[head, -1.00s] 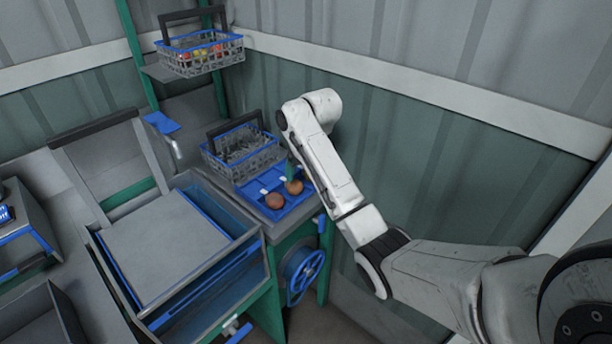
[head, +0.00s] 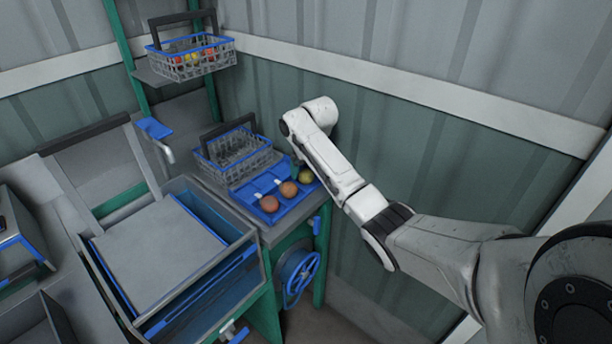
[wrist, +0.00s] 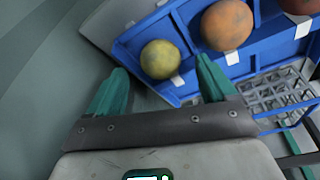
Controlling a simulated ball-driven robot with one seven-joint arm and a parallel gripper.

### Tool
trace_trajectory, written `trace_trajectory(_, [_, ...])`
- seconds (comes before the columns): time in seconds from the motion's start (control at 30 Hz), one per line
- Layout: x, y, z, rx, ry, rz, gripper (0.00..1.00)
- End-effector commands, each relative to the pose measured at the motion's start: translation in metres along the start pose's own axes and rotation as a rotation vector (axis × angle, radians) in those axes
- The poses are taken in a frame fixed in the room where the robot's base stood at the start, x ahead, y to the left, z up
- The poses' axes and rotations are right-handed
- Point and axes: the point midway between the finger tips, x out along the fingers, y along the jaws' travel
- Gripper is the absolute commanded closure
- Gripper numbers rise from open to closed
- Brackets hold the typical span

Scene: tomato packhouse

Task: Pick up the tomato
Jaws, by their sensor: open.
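Three tomatoes lie in a row on a blue tray (head: 247,194): a reddish-brown one (head: 268,203), an orange-brown one (head: 288,189) and a yellow-green one (head: 305,175) partly close to my arm. In the wrist view the yellow-green tomato (wrist: 160,60) appears between the tips of my open gripper (wrist: 160,66), the orange one (wrist: 226,26) is right of it, and the reddish one (wrist: 300,4) is cut off at the top corner. My gripper's green fingers are apart and empty. Whether they are level with the tomato I cannot tell.
A grey wire basket (head: 236,155) stands behind the tray. A basket of coloured tomatoes (head: 192,56) sits on a higher shelf. A blue-edged bin with a grey panel (head: 160,255) is at left. The corrugated wall (head: 400,160) is close behind my arm.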

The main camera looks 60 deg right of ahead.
Motion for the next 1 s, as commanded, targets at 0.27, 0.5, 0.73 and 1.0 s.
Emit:
trace_trajectory(0.27, [0.026, -0.001, 0.001, 0.000, 0.000, 0.000, 0.16])
trace_trajectory(0.5, [0.026, -0.001, 0.001, 0.000, 0.001, 0.000, 0.19])
trace_trajectory(0.73, [0.026, -0.001, 0.001, 0.000, 0.001, 0.000, 0.41])
trace_trajectory(1.0, [0.026, -0.001, 0.001, 0.000, 0.001, 0.000, 0.60])
